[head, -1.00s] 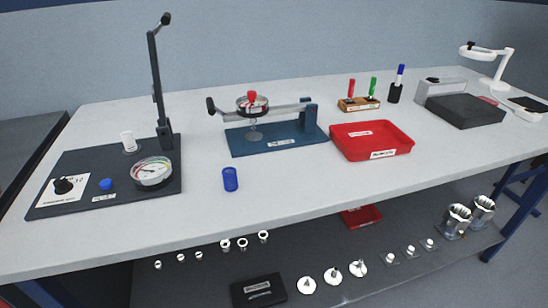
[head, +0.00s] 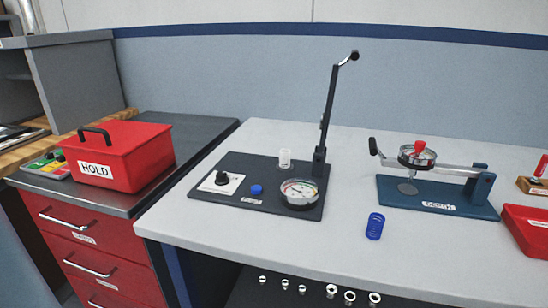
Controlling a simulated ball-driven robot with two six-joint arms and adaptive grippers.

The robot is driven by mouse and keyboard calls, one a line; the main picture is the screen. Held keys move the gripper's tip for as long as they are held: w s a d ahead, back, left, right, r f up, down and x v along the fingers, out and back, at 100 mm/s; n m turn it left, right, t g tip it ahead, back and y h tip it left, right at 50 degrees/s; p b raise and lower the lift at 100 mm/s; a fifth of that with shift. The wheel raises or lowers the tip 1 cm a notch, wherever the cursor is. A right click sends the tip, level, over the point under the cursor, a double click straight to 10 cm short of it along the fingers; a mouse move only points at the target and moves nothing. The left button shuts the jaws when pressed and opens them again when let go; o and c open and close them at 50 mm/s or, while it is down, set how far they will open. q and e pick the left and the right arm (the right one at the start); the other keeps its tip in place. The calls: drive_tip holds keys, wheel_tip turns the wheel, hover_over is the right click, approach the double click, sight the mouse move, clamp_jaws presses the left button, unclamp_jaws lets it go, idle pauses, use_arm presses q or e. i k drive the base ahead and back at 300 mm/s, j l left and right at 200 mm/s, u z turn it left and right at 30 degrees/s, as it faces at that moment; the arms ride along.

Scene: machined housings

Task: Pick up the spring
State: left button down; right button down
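A small blue cylinder with a coil-like look, which appears to be the spring (head: 375,226), stands upright on the light grey bench top (head: 330,248). It is in front of the blue depth gauge stand (head: 436,196) and to the right of the black test fixture (head: 262,188) with its dial, knob and raised lever. Nothing touches it. Neither of my grippers shows in the head view.
A red HOLD box (head: 117,157) with a black handle stands on a dark-topped red drawer cabinet (head: 95,245) at the left. A red tray (head: 527,228) is cut off at the right edge. Several small metal parts (head: 331,291) lie on the shelf below. The bench front is clear.

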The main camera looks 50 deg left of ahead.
sight(286, 158)
drive_tip(key=u, duration=1.55)
drive_tip(key=i+j+u, duration=0.2)
drive_tip(key=j, duration=0.2)
drive_tip(key=j+u, duration=0.25)
drive_tip(key=j, duration=0.2)
drive_tip(key=i+j+u, duration=0.2)
drive_tip(key=i+j, duration=0.05)
drive_tip(key=j, duration=0.1)
